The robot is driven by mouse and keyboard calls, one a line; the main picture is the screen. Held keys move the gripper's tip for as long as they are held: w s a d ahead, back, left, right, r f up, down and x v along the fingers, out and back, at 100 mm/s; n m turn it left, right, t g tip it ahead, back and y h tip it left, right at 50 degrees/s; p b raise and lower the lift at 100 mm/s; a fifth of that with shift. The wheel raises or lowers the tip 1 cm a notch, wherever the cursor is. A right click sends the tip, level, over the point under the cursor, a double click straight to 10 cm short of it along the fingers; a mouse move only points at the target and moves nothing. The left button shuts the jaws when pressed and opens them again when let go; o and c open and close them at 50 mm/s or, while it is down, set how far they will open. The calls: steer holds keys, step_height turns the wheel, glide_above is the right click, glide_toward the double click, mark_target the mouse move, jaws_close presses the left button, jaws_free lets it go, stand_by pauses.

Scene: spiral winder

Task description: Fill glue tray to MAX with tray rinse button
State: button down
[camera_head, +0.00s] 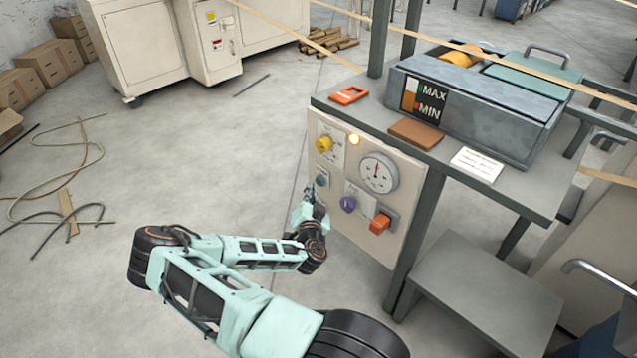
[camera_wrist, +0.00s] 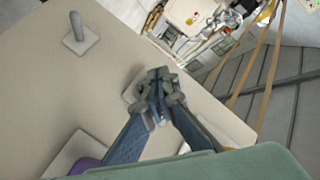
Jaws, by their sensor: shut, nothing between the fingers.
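The glue tray (camera_head: 500,118) is a grey box on the machine's table, with a gauge window (camera_head: 409,95) beside a black MAX/MIN label (camera_head: 430,102). The window shows orange-brown; I cannot tell the exact level. A small teal button (camera_head: 322,180) is on the beige control panel (camera_head: 345,235), below the yellow knob; its label is not readable. My gripper (camera_head: 318,190) is shut and empty, close to this button. In the wrist view the shut fingertips (camera_wrist: 158,92) are in front of a small square plate (camera_wrist: 131,92) and hide its middle. Contact cannot be told.
The panel also carries a yellow knob (camera_head: 324,144), a dial gauge (camera_head: 379,173), a purple knob (camera_head: 348,204) and an orange switch (camera_head: 380,224). A lit lamp (camera_head: 354,139) is near its top edge. A grey step (camera_head: 480,300) stands at right. Cables (camera_head: 60,190) lie on the left floor.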

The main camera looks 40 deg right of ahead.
steer(key=shift+d, duration=0.4)
steer(key=shift+d, duration=0.5)
stand_by(1.4)
stand_by(1.9)
steer(key=shift+a+p, duration=0.3)
steer(key=shift+a, duration=0.6)
steer(key=shift+s+a, duration=0.2)
steer(key=shift+a, duration=2.3)
